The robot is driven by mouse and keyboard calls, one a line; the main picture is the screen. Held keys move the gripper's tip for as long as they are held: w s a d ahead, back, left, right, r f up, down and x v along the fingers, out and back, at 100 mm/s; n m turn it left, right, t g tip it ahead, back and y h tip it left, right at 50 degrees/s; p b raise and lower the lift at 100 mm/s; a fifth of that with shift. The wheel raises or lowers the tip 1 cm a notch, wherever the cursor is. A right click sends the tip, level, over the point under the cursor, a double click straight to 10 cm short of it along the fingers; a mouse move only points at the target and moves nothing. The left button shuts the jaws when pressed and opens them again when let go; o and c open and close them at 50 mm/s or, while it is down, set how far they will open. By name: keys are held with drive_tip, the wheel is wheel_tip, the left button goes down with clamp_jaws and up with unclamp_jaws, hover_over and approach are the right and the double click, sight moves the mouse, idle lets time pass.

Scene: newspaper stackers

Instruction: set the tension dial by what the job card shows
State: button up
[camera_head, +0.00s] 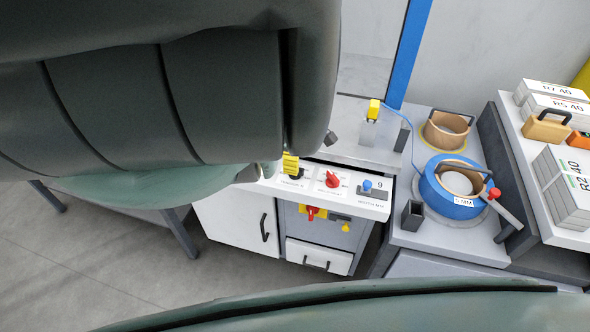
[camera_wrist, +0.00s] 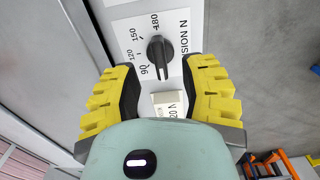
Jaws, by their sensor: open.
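The tension dial (camera_wrist: 158,56) is a black bar-shaped knob on a white panel. Rotated marks 90, 120, 150 and 180 lie along its left side, and "TENSION N" runs at its right. The bar runs nearly up and down in the wrist view; which end points is unclear. My gripper (camera_wrist: 160,68) is open, with yellow-and-black fingers either side of the dial and apart from it. A pale block (camera_wrist: 167,99) sits just below the knob, near partly covered lettering. In the head view, a yellow finger (camera_head: 290,163) is over the panel's left end. I cannot identify the job card.
The control panel (camera_head: 352,203) also carries a red knob (camera_head: 332,180) and a blue-topped control (camera_head: 367,185). A blue reel (camera_head: 452,207) stands on the right bench. Paper stacks (camera_head: 563,185) lie farther right. My arm hides much of the left.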

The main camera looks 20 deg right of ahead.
drive_tip(key=shift+f, duration=1.55)
clamp_jaws()
